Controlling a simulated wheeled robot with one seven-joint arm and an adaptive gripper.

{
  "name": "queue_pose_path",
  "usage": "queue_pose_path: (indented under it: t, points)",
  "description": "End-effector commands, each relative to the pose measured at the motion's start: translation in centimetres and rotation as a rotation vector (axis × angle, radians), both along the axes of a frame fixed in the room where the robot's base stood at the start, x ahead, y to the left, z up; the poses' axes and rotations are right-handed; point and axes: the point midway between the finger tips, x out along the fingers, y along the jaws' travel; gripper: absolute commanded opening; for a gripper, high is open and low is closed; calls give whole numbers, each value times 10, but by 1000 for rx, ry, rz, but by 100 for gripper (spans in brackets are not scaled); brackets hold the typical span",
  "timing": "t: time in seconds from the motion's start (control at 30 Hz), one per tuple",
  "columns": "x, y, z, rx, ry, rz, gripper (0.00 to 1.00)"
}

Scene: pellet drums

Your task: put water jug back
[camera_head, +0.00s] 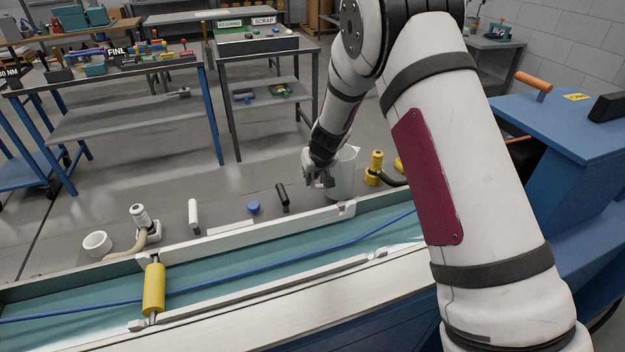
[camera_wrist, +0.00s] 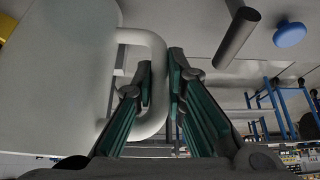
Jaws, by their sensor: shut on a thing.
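The water jug (camera_head: 343,175) is a pale grey-white vessel behind the far wall of the long trough, right of centre in the head view. It fills the left of the wrist view (camera_wrist: 60,85), with its loop handle (camera_wrist: 158,50) toward the middle. My gripper (camera_head: 320,181) is at the jug's left side in the head view. In the wrist view its two green-and-black fingers (camera_wrist: 160,68) are on either side of the handle, shut on it. The jug looks about upright. I cannot tell whether its base touches the surface below.
A black-handled piece (camera_head: 283,196), a blue knob (camera_head: 254,207), a white stick (camera_head: 193,214) and a white cup (camera_head: 97,242) stand left of the jug. A yellow fitting (camera_head: 375,170) stands close on its right. The trough (camera_head: 250,248) holds a blue cable and yellow roller (camera_head: 154,289).

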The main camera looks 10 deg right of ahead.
Motion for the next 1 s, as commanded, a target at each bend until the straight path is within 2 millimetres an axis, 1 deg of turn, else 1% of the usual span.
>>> queue_pose_path:
  t: [0.03, 0.13, 0.47, 0.5, 0.57, 0.87, 1.0]
  points:
    - [0, -1, -6, 0, 0, -1, 0]
    - [0, -1, -16, 0, -1, -1, 0]
    - [1, -1, -19, 0, -2, -1, 0]
    - [0, 0, -20, 0, 1, 0, 19]
    - [0, 0, -20, 0, 1, 0, 32]
    - [0, 0, -19, 0, 1, 0, 32]
    - [-3, -1, -11, 0, -1, 0, 32]
